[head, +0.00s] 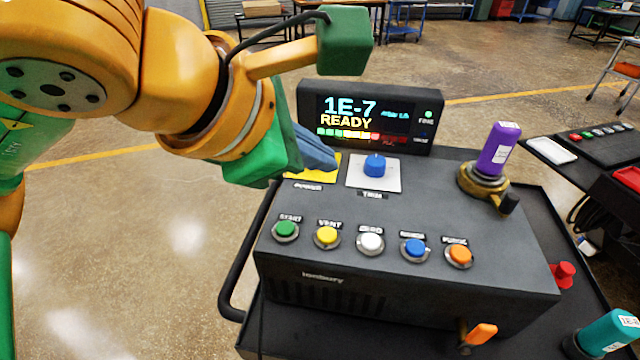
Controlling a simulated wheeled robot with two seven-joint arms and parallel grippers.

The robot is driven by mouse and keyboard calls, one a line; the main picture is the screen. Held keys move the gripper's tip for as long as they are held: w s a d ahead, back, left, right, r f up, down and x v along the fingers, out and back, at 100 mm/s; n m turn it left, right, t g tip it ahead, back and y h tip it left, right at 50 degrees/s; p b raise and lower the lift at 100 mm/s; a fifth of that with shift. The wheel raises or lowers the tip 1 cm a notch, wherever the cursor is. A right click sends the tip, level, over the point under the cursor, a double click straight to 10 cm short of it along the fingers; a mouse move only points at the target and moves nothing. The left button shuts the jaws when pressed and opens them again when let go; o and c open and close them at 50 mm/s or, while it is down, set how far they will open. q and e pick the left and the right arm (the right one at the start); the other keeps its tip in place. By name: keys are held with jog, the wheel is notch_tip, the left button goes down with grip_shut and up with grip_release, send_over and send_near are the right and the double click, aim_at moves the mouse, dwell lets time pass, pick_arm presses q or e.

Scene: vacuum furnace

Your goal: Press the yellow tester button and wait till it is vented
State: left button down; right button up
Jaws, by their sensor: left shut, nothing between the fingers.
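The tester (400,285) is a dark box on a black cart, with a row of buttons on its sloped front. The yellow button (326,236), labelled VENT, sits second from the left, between a green button (286,229) and a white one (370,242). The tester's display (375,117) reads "1E-7" and "READY". My left gripper (318,158) is shut and empty, its blue-grey fingers over the yellow plate (318,174) behind the button row. The fingers are apart from the yellow button, up and behind it in the picture. My right gripper is not in view.
A blue knob (375,165) stands on a white plate. A purple cylinder (498,148) stands upright in a brass fitting at the right. Blue and orange buttons continue the row. An orange-handled valve (480,333), red knob (564,274) and teal cylinder (607,333) lie farther right. Open floor is left.

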aim_at(320, 238)
pick_arm(q)
jog(key=shift+s, duration=0.4)
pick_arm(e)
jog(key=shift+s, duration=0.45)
pick_arm(q)
notch_tip(320, 238, down, 8)
jog(key=b, duration=0.6)
jog(key=shift+w+f+b, duration=0.1)
jog(key=shift+b, duration=0.25)
jog(key=shift+f+b, duration=0.35)
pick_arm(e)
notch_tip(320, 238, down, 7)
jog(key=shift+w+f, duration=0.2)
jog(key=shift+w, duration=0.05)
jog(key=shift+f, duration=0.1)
pick_arm(q)
jog(key=shift+f+b, duration=0.35)
jog(key=shift+b, duration=0.2)
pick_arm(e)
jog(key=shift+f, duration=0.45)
